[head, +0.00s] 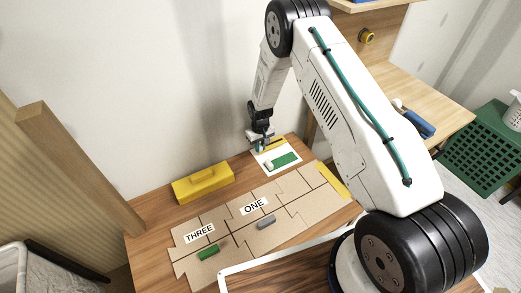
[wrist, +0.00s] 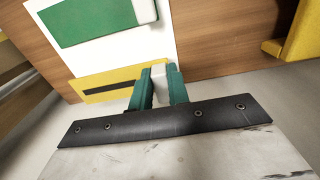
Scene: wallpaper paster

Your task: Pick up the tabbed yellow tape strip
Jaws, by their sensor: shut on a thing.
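The tabbed yellow tape strip (wrist: 100,90) shows in the wrist view beside the white sheet, with a dark band along it and a pale tab at its right end. In the head view the yellow strip (head: 271,144) is at the far edge of the white sheet (head: 284,172). My gripper (wrist: 159,76) has green fingers shut on the pale tab. In the head view my gripper (head: 261,147) is low over the far end of the sheet. I cannot tell whether the strip still touches the sheet.
A green strip with a pale tab (head: 285,160) lies on the sheet. A yellow box (head: 203,184) stands to the left. Cardboard pieces (head: 290,184) marked THREE and ONE cover the front, with a green piece (head: 208,252) and a grey piece (head: 266,222). A wall rises behind.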

